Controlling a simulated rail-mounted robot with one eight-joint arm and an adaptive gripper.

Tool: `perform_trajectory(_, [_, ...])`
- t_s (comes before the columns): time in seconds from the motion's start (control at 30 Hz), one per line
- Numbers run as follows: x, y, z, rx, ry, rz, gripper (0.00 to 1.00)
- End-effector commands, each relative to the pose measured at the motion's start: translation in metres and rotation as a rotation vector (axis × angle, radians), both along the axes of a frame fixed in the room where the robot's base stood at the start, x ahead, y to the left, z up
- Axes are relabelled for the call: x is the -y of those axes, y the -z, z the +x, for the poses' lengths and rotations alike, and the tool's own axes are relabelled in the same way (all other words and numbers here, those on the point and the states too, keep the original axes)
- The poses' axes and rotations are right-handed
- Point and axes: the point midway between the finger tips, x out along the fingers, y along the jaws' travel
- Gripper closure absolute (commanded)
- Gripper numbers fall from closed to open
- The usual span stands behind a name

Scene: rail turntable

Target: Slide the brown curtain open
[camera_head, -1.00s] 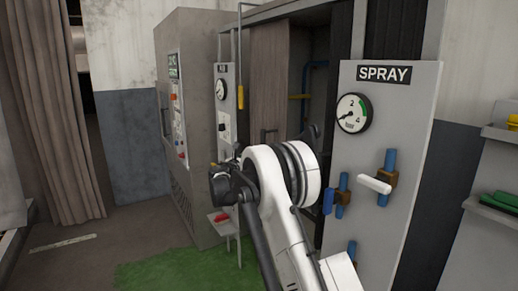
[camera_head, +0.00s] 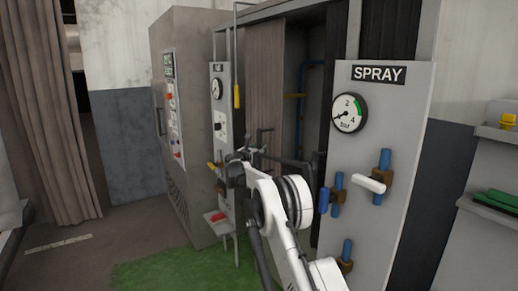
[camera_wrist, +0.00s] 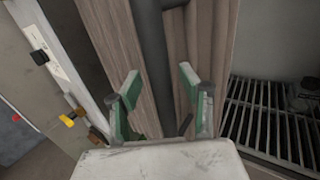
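The brown curtain (camera_head: 264,85) hangs in the left part of the booth opening, to the left of a dark gap. Its folds fill the upper middle of the wrist view (camera_wrist: 118,45). A dark upright bar (camera_wrist: 152,45) stands in front of the folds; whether it is the curtain's handle I cannot tell. My gripper (camera_wrist: 162,95) is open, its two green-grey fingers apart on either side of the bar's lower part. Contact with the bar or cloth cannot be made out. In the head view my gripper (camera_head: 258,143) is small, in front of the curtain's lower part.
The grey SPRAY panel (camera_head: 385,120), with a gauge and blue valves, stands close right of my arm. A narrow grey panel (camera_head: 217,125) and a tall cabinet (camera_head: 180,60) stand left. Another brownish curtain (camera_head: 45,110) hangs far left. A slatted grate (camera_wrist: 270,120) lies right of my gripper.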

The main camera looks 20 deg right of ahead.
Motion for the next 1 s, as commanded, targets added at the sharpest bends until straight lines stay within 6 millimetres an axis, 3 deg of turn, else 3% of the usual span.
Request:
perform_trajectory(0.37, [0.0034, 0.0000, 0.0022, 0.000, 0.001, 0.000, 0.61])
perform_trajectory(0.67, [0.0033, 0.0000, 0.0021, 0.000, 0.001, 0.000, 0.99])
perform_trajectory(1.0, [0.0033, 0.0000, 0.0021, 0.000, 0.001, 0.000, 1.00])
